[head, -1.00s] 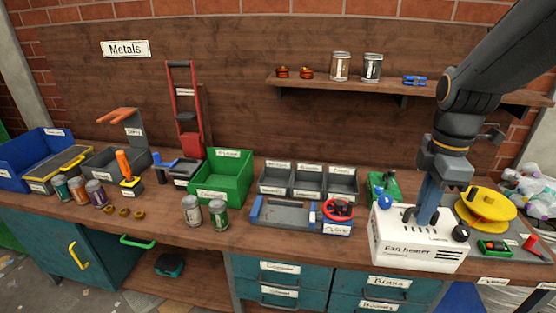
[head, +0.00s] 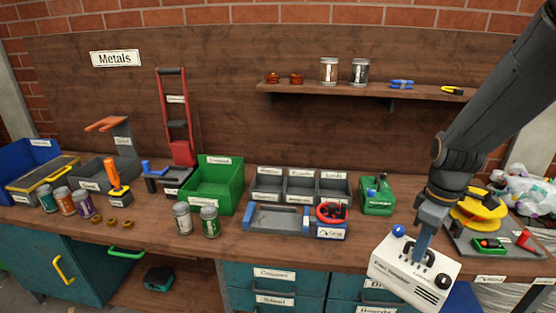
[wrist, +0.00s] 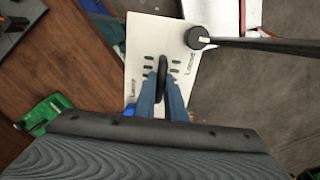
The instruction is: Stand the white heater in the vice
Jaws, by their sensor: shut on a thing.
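The white heater (head: 398,268) is a boxy unit with a black knob and a blue knob on top. My gripper (head: 421,248) is shut on it at the black handle in its top. The heater hangs tilted in front of the bench's front edge, at the right of the head view. In the wrist view the heater's white top (wrist: 145,40) lies beyond my gripper (wrist: 161,92), whose blue fingers close on the black handle. The vice (head: 277,219), with blue jaws, a grey bed and a red handwheel, sits left of the heater on the bench; its jaws stand apart with nothing between.
Grey labelled bins (head: 300,187) stand behind the vice. A green box-like device (head: 377,196) is right of it. Two cans (head: 210,222) and a green bin (head: 216,187) are to its left. A yellow reel (head: 479,210) is behind my gripper. A shelf (head: 350,88) runs above.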

